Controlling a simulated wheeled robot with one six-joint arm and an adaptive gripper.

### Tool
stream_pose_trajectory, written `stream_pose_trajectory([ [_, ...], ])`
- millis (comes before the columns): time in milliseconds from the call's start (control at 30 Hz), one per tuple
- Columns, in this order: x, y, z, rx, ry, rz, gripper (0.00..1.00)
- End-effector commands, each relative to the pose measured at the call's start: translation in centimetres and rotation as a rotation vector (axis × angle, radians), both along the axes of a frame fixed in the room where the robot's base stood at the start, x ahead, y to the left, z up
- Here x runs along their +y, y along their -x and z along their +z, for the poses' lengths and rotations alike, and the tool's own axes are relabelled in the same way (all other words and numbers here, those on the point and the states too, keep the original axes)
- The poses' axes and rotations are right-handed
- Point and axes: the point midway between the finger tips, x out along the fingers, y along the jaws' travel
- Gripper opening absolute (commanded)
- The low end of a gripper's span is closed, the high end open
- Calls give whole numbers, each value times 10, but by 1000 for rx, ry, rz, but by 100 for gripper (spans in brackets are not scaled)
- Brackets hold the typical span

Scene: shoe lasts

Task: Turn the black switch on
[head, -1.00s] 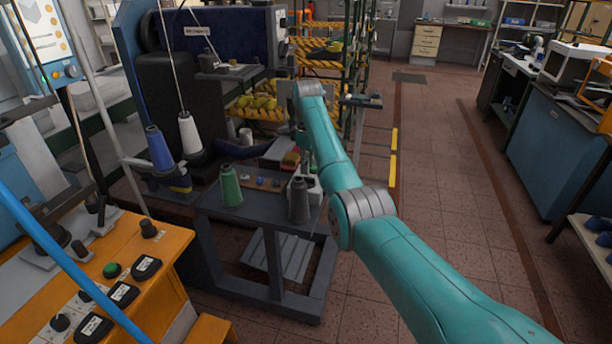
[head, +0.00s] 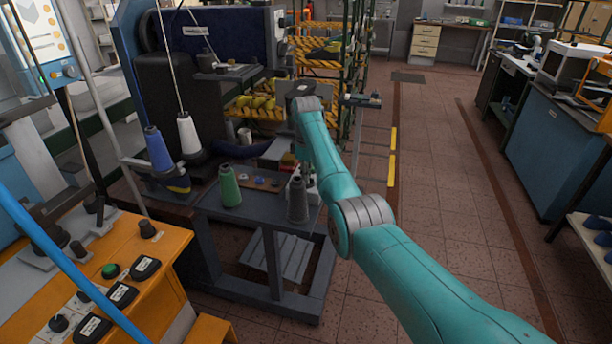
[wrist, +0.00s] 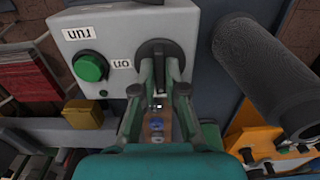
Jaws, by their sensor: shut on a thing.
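In the wrist view a pale grey control box (wrist: 110,38) carries a round black switch (wrist: 156,46) with a raised grip. An upside-down "on" label (wrist: 121,64) is on the panel left of the switch. My gripper (wrist: 160,66) has its two green fingers closed on the switch's grip, one on each side. The fingers hide part of the grip, so its exact turn is hard to read. In the head view my arm's end is over the small grey table, and my forearm hides the gripper and the switch.
A green button (wrist: 90,67) sits beside the switch, near an upside-down "run" label (wrist: 78,33). A dark grey thread cone (head: 298,200) stands close by. A green cone (head: 229,186) is farther left on the table (head: 250,210). The tiled aisle at right is open.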

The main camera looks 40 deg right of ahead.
Motion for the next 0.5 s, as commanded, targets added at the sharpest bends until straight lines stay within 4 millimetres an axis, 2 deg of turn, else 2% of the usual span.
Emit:
stream_pose_trajectory([
  [267, 0, 0, 0, 0, 0, -32, 0],
  [500, 0, 0, 0, 0, 0, -160, 0],
])
